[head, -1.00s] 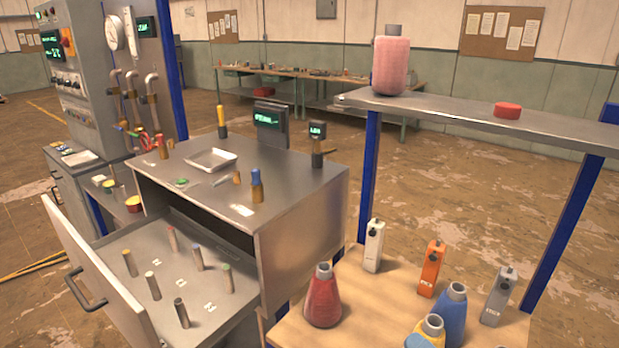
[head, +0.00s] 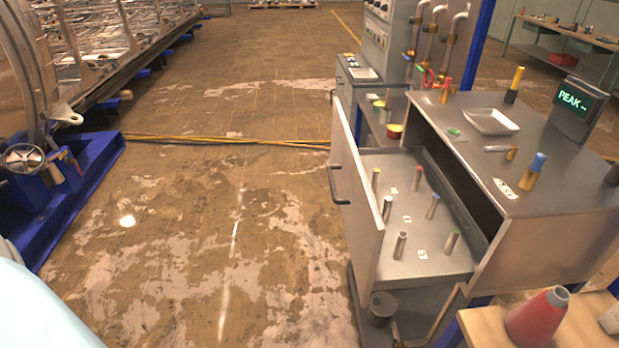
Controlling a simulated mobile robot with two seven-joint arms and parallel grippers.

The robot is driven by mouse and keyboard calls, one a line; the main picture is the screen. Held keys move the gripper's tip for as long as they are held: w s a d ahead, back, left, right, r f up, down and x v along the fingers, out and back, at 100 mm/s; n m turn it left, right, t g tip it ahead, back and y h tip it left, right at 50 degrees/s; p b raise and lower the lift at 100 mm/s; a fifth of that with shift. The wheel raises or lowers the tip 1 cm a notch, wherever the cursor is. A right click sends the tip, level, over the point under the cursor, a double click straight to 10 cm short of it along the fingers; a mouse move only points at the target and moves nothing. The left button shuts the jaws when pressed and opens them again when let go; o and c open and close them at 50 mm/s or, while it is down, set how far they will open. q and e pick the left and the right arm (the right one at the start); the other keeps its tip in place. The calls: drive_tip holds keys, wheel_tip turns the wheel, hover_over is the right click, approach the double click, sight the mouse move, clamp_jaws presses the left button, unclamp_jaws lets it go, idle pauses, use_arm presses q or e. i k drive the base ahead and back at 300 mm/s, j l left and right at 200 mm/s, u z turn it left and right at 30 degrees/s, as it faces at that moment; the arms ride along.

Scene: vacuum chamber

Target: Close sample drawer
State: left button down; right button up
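The sample drawer (head: 357,205) is pulled far out from the grey metal cabinet (head: 545,245), toward the left of the picture. Its pale front panel has a dark bar handle (head: 336,186) on the outer side. Several small cylinders with coloured tops, such as a sample vial (head: 399,246), stand upright in the drawer beside small white labels. The inner end of the drawer is hidden under the cabinet top. Neither of my grippers shows in the head view.
Open floor (head: 220,220) lies left of the drawer front. A blue-framed machine with a handwheel (head: 24,157) stands at the far left. Yellow cables (head: 230,140) cross the floor. A wooden bench with a red flask (head: 538,317) is at the lower right. A white tray (head: 491,122) sits on the cabinet.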

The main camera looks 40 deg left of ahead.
sight(405, 226)
drive_tip(key=u, duration=0.85)
drive_tip(key=i+j+z, duration=0.1)
drive_tip(key=z, duration=0.3)
drive_tip(key=i+j+z, duration=0.15)
drive_tip(key=z, duration=0.25)
drive_tip(key=i+j+z, duration=0.1)
drive_tip(key=z, duration=0.3)
drive_tip(key=j, duration=0.1)
